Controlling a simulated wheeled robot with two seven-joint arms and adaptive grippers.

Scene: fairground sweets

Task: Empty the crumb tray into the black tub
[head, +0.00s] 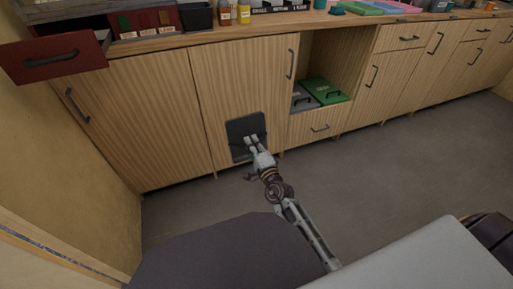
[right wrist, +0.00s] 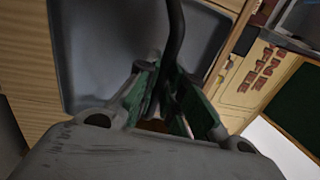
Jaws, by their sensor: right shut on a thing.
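My right gripper (head: 250,143) is shut on the dark handle of a dark grey, square, shallow tray (head: 238,126), seemingly the crumb tray. It holds the tray in front of the lower cabinet doors. In the right wrist view, the gripper's green-padded fingers (right wrist: 165,105) close on the handle, and the tray's grey inner face and rim (right wrist: 110,50) show behind them. I see no crumbs on the visible part; the rest is hidden by the gripper. The black tub (head: 197,16) stands on the counter, above and left of the tray; its inside is not clear. My left gripper is not in view.
A red drawer front with a handle (head: 52,62) juts out at the upper left. Bottles (head: 225,14) stand right of the tub. An open cubby holds a green handled item (head: 324,88) and a grey one (head: 301,96). The floor (head: 400,140) is clear at right.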

